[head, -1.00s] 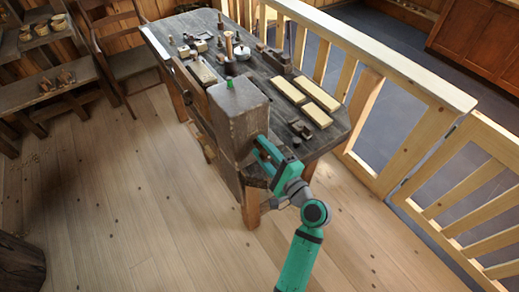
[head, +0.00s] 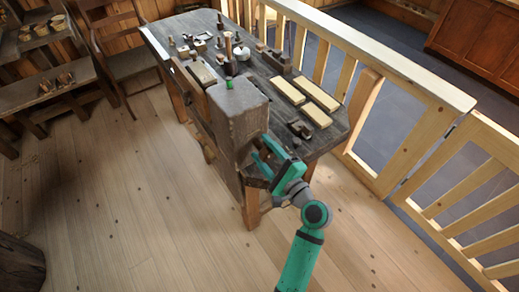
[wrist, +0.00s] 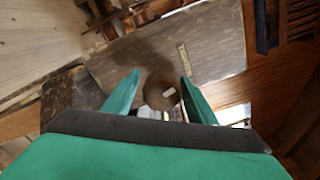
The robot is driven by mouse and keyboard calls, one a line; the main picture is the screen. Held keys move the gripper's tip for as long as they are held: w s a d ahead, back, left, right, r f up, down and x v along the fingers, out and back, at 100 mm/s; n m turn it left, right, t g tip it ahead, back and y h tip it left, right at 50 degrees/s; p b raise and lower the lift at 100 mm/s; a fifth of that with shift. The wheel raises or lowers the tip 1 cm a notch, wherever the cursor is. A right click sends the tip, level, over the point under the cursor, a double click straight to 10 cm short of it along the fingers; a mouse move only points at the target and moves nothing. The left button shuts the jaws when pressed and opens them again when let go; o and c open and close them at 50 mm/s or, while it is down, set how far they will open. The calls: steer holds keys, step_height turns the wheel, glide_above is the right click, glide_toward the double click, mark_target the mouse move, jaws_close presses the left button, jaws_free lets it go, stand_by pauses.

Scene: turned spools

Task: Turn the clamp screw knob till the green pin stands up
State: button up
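A tall wooden clamp block (head: 238,118) stands at the near end of the workbench. The small green pin (head: 229,85) shows on its top; at this size I cannot tell whether it is upright or tilted. The brown round clamp screw knob (wrist: 161,92), with a pale mark on it, shows in the wrist view between and beyond my fingertips. It is hidden in the head view. My gripper (wrist: 159,78) is open, with one finger on each side of the knob and no clear contact. In the head view my gripper (head: 264,157) is at the block's right face.
The workbench (head: 322,142) carries pale wooden bars (head: 316,94), a dark spool (head: 231,66) and small tools. A wooden railing (head: 385,75) runs along its right side. A chair (head: 130,62) stands at the back left.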

steer(key=shift+a+r, duration=0.1)
steer(key=shift+a, duration=0.1)
steer(key=v, duration=1.1)
steer(key=shift+w, duration=0.1)
stand_by(0.8)
